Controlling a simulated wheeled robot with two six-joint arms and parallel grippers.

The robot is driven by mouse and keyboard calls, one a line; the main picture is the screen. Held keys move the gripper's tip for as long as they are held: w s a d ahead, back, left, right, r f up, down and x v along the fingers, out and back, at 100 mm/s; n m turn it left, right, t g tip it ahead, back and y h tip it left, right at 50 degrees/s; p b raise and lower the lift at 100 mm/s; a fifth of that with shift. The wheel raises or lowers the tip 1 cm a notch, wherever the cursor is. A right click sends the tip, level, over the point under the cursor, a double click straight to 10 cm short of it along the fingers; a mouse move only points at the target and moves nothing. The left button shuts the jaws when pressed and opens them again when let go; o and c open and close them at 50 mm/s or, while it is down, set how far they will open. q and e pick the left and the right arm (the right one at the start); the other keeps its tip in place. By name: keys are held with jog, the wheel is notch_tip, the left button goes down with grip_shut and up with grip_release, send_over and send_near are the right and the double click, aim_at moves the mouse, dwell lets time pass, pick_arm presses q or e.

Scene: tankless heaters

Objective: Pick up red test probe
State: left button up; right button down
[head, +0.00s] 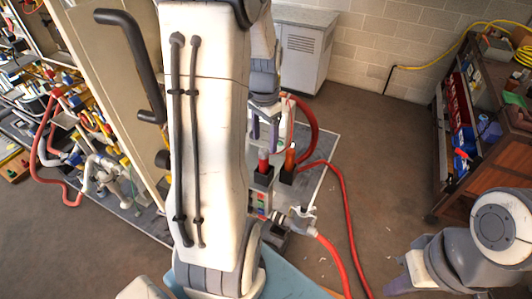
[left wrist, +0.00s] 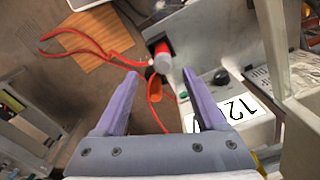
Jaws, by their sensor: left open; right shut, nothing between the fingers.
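The red test probe (head: 263,162), a red cylinder with a grey top, stands in a dark holder on the grey unit. In the left wrist view the probe (left wrist: 163,57) shows just beyond and between my fingertips. My left gripper (head: 265,130) is open, with its purple fingers pointing down above the probe. In the left wrist view my left gripper (left wrist: 160,74) has nothing between its fingers. My right gripper (head: 396,286) is low at the right, away from the probe and empty. My left arm hides part of the scene in the head view.
An orange-red piece (head: 290,158) stands close right of the probe. A red hose (head: 340,190) runs across the floor. A wooden workbench (head: 490,130) stands at the right; the floor between is open.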

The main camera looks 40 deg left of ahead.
aim_at(264, 151)
pick_arm(q)
notch_tip(264, 151, down, 5)
jog(key=shift+r+p, duration=0.2)
jog(key=shift+p, duration=0.15)
jog(key=shift+f+p, duration=0.45)
jog(key=shift+f, duration=0.05)
jog(key=f+p, duration=0.1)
jog(key=f, duration=0.2)
jog(key=shift+a+f, duration=0.1)
jog(key=shift+a, duration=0.1)
jog(key=shift+w+f+p, duration=0.1)
jog(key=shift+f+p, duration=0.25)
jog(key=shift+f, duration=0.25)
grip_shut()
